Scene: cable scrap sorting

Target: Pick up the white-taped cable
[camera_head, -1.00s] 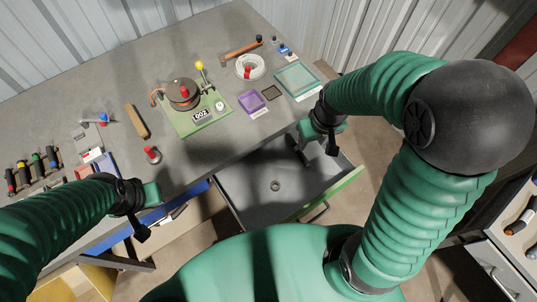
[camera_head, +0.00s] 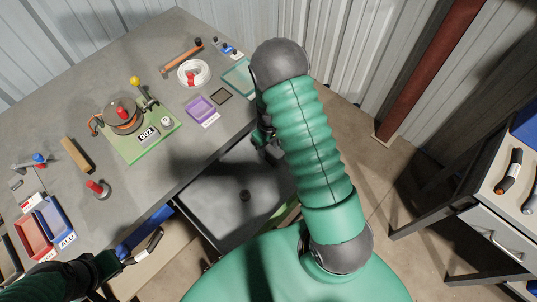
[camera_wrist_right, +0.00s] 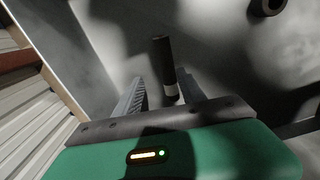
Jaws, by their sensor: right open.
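A dark cable (camera_wrist_right: 163,60) with a paler band near its lower end lies on the grey drawer floor in the right wrist view; shadow leaves it unclear whether the band is white tape. My right gripper (camera_wrist_right: 160,92) is open, its two fingers apart with the cable's lower end between them. I cannot tell whether they touch it. In the head view my right gripper (camera_head: 267,148) is over the open drawer (camera_head: 215,205), and my forearm hides much of it and the cable. My left gripper (camera_head: 122,258) is at the lower left, jaws unclear.
The bench holds a green fixture (camera_head: 150,140), a purple tray (camera_head: 200,107), and red (camera_head: 34,238) and blue (camera_head: 55,222) bins. A dark-and-white piece (camera_head: 150,243) lies near my left gripper. The drawer walls surround my right gripper.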

